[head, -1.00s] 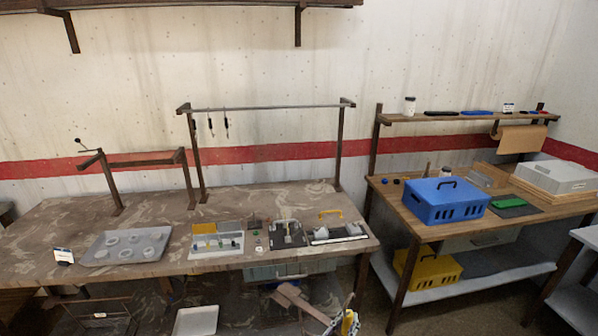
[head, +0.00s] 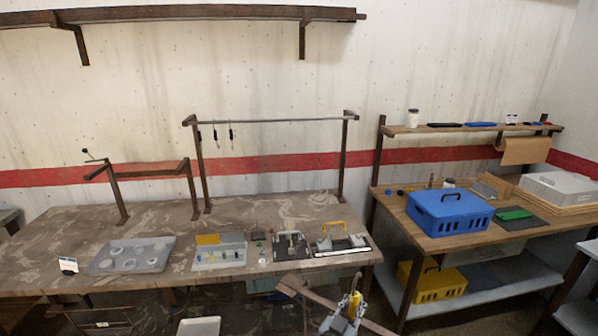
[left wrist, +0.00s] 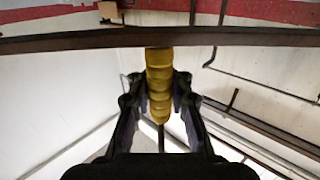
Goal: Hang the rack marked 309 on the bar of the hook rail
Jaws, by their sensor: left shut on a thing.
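The hook rail's thin grey bar (head: 272,121) runs between two dark posts on the brown table, and a few dark hooks (head: 231,132) hang near its left end. My left gripper (head: 348,312) is in front of the table at the bottom of the head view. It is shut on a yellow ribbed grip (head: 355,301), which shows between its fingers in the left wrist view (left wrist: 159,85). A dark brown bar (left wrist: 75,43) crosses at the grip's far end and appears to belong to the held rack (head: 305,291). I cannot read a 309 mark. My right gripper is out of view.
The table (head: 100,222) holds a grey tray (head: 132,256) and several small fixtures along its front. A lower dark rail (head: 150,173) stands left of the hook rail. A blue crate (head: 447,211) sits on the right bench. A wall shelf (head: 190,15) is above.

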